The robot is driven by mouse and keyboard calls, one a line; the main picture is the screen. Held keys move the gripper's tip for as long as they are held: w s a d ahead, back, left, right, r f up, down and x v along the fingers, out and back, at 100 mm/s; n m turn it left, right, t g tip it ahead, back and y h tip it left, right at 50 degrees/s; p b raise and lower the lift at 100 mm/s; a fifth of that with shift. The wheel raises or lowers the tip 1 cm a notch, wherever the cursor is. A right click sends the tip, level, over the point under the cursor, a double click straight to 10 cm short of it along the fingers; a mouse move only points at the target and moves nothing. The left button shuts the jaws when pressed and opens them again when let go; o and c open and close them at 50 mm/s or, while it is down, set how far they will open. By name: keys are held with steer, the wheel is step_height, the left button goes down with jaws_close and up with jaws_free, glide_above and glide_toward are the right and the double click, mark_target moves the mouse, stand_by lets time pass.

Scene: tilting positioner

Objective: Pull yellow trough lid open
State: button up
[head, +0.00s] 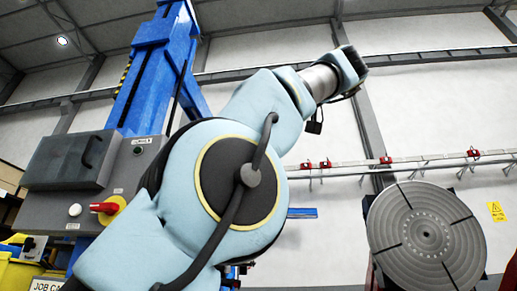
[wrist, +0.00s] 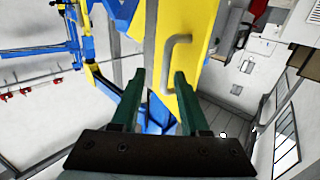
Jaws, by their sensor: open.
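In the wrist view a yellow panel (wrist: 192,22), which looks like the trough lid, runs from the top edge down behind my fingers. A grey bar handle (wrist: 168,55) is fixed on it. My gripper (wrist: 159,73) is open, with two dark green fingers and nothing between them. The handle shows just beyond the fingertips, in line with the gap; I cannot tell the exact distance. In the head view my arm reaches up and right, and its fingers cannot be made out. Yellow parts (head: 18,272) show at the lower left there, partly cut off.
A grey control box (head: 70,185) with a red switch (head: 104,207) and a blue column (head: 155,75) stand at the left. A round slotted positioner plate (head: 426,236) is at the lower right. Blue structure (wrist: 158,115) lies behind my fingers in the wrist view.

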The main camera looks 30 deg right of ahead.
steer(key=p+v, duration=0.1)
steer(key=v, duration=0.7)
steer(key=shift+s, duration=0.25)
